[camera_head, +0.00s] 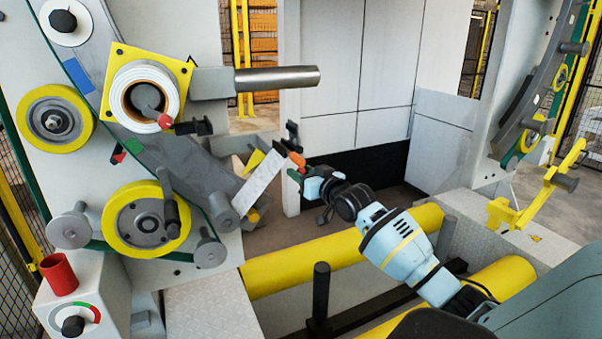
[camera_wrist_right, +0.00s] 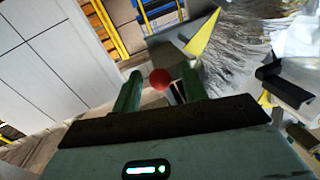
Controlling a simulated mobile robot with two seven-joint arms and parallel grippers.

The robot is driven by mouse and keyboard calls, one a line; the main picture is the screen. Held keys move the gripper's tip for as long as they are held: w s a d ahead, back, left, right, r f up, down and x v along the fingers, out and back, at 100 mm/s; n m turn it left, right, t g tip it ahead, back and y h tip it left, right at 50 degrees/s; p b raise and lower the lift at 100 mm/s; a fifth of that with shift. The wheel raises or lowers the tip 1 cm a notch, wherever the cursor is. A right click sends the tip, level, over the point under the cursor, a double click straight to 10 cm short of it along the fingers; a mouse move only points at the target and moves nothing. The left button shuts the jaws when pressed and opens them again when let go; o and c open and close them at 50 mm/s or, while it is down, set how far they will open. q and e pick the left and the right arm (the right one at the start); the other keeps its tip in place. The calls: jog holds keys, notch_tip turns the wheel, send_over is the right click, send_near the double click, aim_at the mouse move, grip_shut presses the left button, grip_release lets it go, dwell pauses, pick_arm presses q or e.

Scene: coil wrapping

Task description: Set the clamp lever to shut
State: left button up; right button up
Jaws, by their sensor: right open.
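The clamp lever's red knob (camera_head: 297,160) shows beside a black clamp piece (camera_head: 292,136) at the end of a pale strip (camera_head: 262,175) in the head view. My right gripper (camera_head: 298,172) is at this knob, its arm reaching in from the lower right. In the right wrist view the red knob (camera_wrist_right: 160,79) lies between the tips of the two green fingers (camera_wrist_right: 160,88), which are apart. Whether either finger touches it I cannot tell. The lever's shaft is mostly hidden behind the knob and fingers. My left gripper is not in view.
A grey bar (camera_head: 277,77) sticks out above the clamp. A red cup (camera_head: 59,275) stands on the control box at lower left.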

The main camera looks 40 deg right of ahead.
jog(key=shift+w, duration=0.4)
grip_shut()
